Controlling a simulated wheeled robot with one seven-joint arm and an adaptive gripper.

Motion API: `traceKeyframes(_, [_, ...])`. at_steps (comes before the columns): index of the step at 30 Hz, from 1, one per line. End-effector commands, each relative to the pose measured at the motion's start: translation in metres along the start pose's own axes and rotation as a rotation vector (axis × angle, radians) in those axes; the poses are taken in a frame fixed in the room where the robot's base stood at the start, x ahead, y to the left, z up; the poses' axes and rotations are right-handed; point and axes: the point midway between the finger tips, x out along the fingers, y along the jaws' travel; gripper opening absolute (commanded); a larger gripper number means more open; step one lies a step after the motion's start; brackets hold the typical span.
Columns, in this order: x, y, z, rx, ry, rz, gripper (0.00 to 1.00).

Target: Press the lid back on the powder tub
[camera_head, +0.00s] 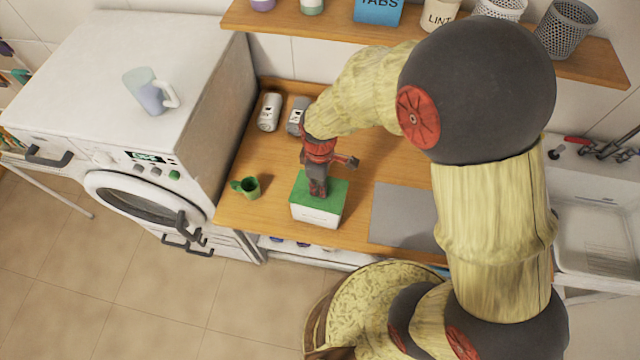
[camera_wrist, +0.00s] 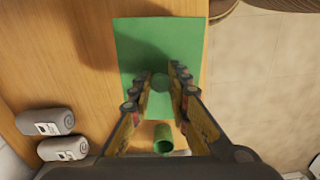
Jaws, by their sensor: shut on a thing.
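The powder tub (camera_head: 316,215) is a white box standing on the wooden counter near its front edge. Its flat green lid (camera_head: 328,190) lies over the top of the tub, and I cannot tell if it is fully seated. My gripper (camera_head: 318,190) points down at the middle of the lid. In the wrist view the green lid (camera_wrist: 160,40) fills the space ahead of my gripper (camera_wrist: 160,78), whose fingers are shut on the lid's round green knob (camera_wrist: 160,83). The lid hides the tub there.
A green mug (camera_head: 248,187) stands left of the tub. A grey mat (camera_head: 400,215) lies to the right. A washing machine (camera_head: 110,90) bearing a pale mug (camera_head: 148,92) is left; a shelf (camera_head: 300,22) is above.

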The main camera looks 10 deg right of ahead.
Motion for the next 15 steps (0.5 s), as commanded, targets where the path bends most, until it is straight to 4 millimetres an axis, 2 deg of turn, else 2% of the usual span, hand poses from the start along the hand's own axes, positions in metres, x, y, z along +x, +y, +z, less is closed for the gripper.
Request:
traceKeyframes(5, [-0.0001,0.0001,0.0,0.0,0.0,0.0,0.0])
traceKeyframes(6, [-0.0001,0.0001,0.0,0.0,0.0,0.0,0.18])
traceKeyframes(15, [-0.0002,0.0001,-0.0001,0.0,0.0,0.0,0.35])
